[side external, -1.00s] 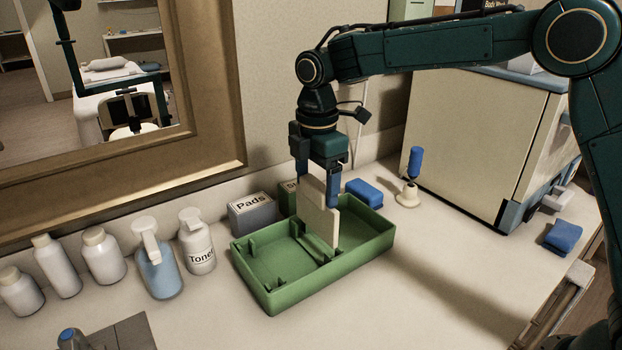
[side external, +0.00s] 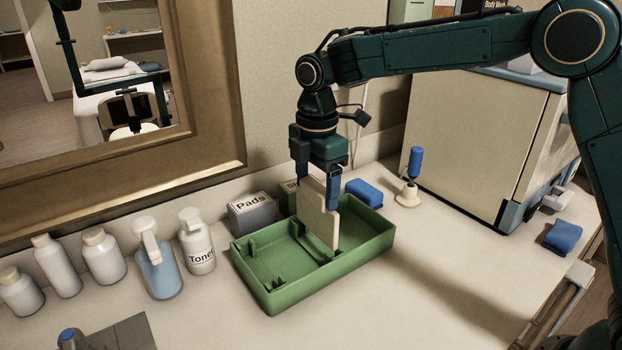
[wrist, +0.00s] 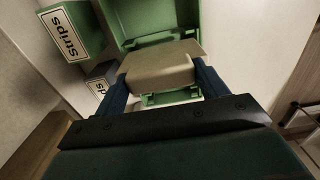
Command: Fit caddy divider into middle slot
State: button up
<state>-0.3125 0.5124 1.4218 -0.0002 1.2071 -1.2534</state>
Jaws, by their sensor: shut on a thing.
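The caddy divider (side external: 319,218) is a flat cream panel, held upright in my gripper (side external: 320,190). My gripper points down and is shut on the divider's upper edge, with a blue finger at each side. The green caddy (side external: 285,302) is an open tray on the counter. The divider's lower part is inside the caddy, near its middle. Whether its bottom edge sits in the slot is hidden. In the wrist view the divider (wrist: 158,72) lies between the fingers (wrist: 160,88), with parts of the green caddy (wrist: 150,22) beyond it.
A Pads box (side external: 252,214) and a green Strips box (wrist: 72,32) stand behind the caddy. A Toner bottle (side external: 197,245) and a blue spray bottle (side external: 160,270) stand to its left. A blue block (side external: 364,193) lies behind it. The counter at front right is clear.

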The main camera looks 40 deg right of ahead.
aim_at(316, 203)
jog(key=shift+f, duration=2.15)
dwell(0.9)
jog(key=o, duration=1.3)
jog(key=shift+o, duration=0.2)
jog(key=shift+r, duration=1.15)
jog(key=shift+r, duration=0.35)
jog(key=shift+r, duration=0.35)
jog(key=shift+r, duration=0.35)
jog(key=shift+r, duration=0.35)
